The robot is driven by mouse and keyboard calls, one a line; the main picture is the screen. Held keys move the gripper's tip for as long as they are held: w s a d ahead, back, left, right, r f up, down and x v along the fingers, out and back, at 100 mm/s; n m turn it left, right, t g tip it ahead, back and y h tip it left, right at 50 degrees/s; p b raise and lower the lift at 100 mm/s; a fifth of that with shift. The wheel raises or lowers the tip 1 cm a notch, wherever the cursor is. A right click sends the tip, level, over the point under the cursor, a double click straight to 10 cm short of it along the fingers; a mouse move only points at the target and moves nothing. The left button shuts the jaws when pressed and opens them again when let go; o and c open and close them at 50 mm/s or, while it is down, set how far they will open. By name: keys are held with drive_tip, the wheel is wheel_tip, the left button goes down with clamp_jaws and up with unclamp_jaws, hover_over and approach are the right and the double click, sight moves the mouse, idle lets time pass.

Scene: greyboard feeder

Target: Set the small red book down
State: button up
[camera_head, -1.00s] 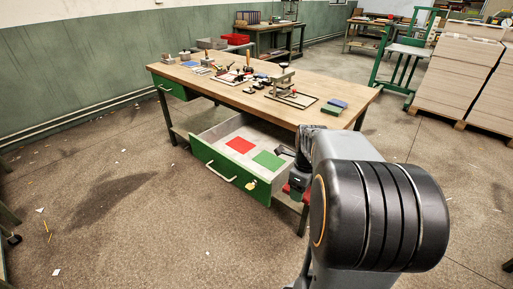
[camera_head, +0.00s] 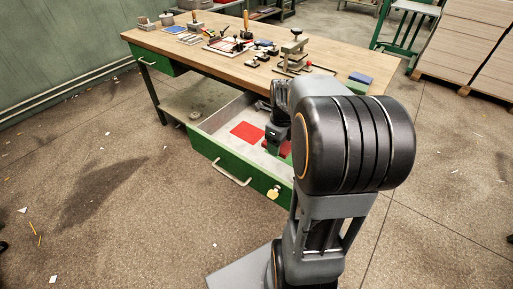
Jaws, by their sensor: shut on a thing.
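My gripper (camera_head: 274,143) is inside the open green drawer (camera_head: 226,163), at its right part, over where a green square lay. My own arm covers much of this area. The gripper is shut on the small red book (camera_head: 286,149), of which only a little red shows beside the jaws. I cannot tell whether the book touches the drawer floor. A flat red square (camera_head: 246,132) lies on the drawer floor to the left of the gripper.
The workbench (camera_head: 215,54) above the drawer carries a press, tools and small parts. A blue book (camera_head: 360,77) lies near its right end. The drawer's front wall and the bench edge are close to the gripper. Stacked greyboard (camera_head: 460,50) stands at right.

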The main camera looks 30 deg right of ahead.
drive_tip(key=w+a, duration=0.1)
drive_tip(key=w+f, duration=0.1)
drive_tip(key=w+a+f, duration=0.1)
drive_tip(key=w, duration=0.1)
drive_tip(key=shift+a+f+b, duration=0.15)
drive_tip(key=shift+a+b, duration=0.15)
drive_tip(key=shift+b, duration=0.05)
drive_tip(key=b, duration=0.1)
hover_over(253, 159)
drive_tip(key=s, duration=0.1)
drive_tip(key=f, duration=0.4)
drive_tip(key=shift+s+d+f, duration=0.1)
drive_tip(key=shift+d+f, duration=0.1)
drive_tip(key=shift+d, duration=0.05)
drive_tip(key=shift+w+a+f, duration=0.25)
drive_tip(key=shift+w+f, duration=0.2)
drive_tip(key=shift+f, duration=0.2)
drive_tip(key=shift+w+f+b, duration=0.1)
drive_tip(key=shift+f+b, duration=0.55)
drive_tip(key=shift+f, duration=0.95)
drive_tip(key=shift+f, duration=0.2)
drive_tip(key=o, duration=0.9)
drive_tip(key=shift+r, duration=0.1)
